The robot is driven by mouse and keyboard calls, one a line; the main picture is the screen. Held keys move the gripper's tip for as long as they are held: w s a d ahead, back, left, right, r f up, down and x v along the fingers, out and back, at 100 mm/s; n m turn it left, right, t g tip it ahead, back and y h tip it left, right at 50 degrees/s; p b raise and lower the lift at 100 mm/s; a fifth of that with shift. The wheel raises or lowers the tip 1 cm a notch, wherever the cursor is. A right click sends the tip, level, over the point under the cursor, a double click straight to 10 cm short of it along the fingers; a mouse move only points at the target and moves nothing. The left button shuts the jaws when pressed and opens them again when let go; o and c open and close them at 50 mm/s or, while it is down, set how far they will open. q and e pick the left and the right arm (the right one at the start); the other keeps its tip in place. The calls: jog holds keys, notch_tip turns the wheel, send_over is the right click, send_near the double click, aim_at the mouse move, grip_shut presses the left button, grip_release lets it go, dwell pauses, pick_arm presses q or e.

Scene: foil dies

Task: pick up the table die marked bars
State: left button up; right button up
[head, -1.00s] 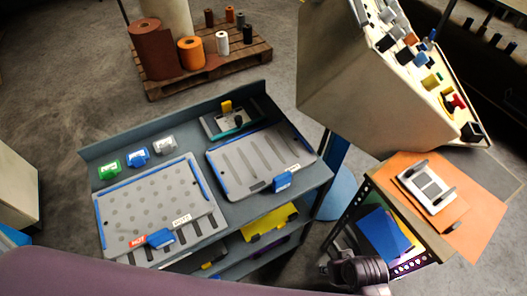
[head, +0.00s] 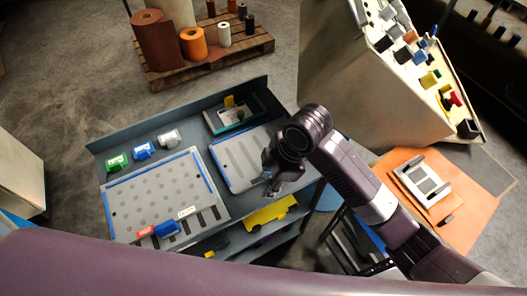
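The die with long bar-shaped slots (head: 236,163) lies flat on the grey table, right of the die with dots (head: 150,190). Its right part is hidden behind my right gripper and arm. My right gripper (head: 272,185) is over the front right corner of the bars die, where its blue handle is; only a bit of blue shows there. The fingers are dark and partly hidden by the wrist, so I cannot tell whether they are open, shut or touching the handle. My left gripper is not in view.
Green, blue and grey small blocks (head: 143,150) stand at the table's back left. A teal-edged tool with a yellow part (head: 230,103) lies behind the bars die. A yellow item (head: 270,213) sits on the lower shelf. An orange-topped stand (head: 470,195) is at right.

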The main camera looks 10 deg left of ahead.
jog(key=w+d+r+n+h, duration=0.1)
jog(key=w, duration=0.1)
jog(key=w+d+r+n+h, duration=0.1)
jog(key=w+n, duration=0.1)
jog(key=w+d+r+n+h, duration=0.1)
jog(key=w, duration=0.1)
jog(key=shift+d+r+n, duration=0.15)
jog(key=shift+d+n, duration=0.1)
jog(key=shift+n, duration=0.15)
notch_tip(320, 180, down, 2)
jog(key=shift+d+f+p, duration=0.1)
jog(key=shift+p, duration=0.3)
jog(key=f, duration=0.1)
jog(key=f+p, duration=0.1)
jog(key=f, duration=0.1)
jog(key=f+p, duration=0.1)
jog(key=shift+s+f, duration=0.2)
jog(key=shift+s, duration=0.1)
jog(key=shift+f, duration=0.55)
grip_shut()
jog(key=shift+w, duration=0.1)
jog(key=shift+w+r, duration=0.1)
jog(key=shift+r, duration=0.05)
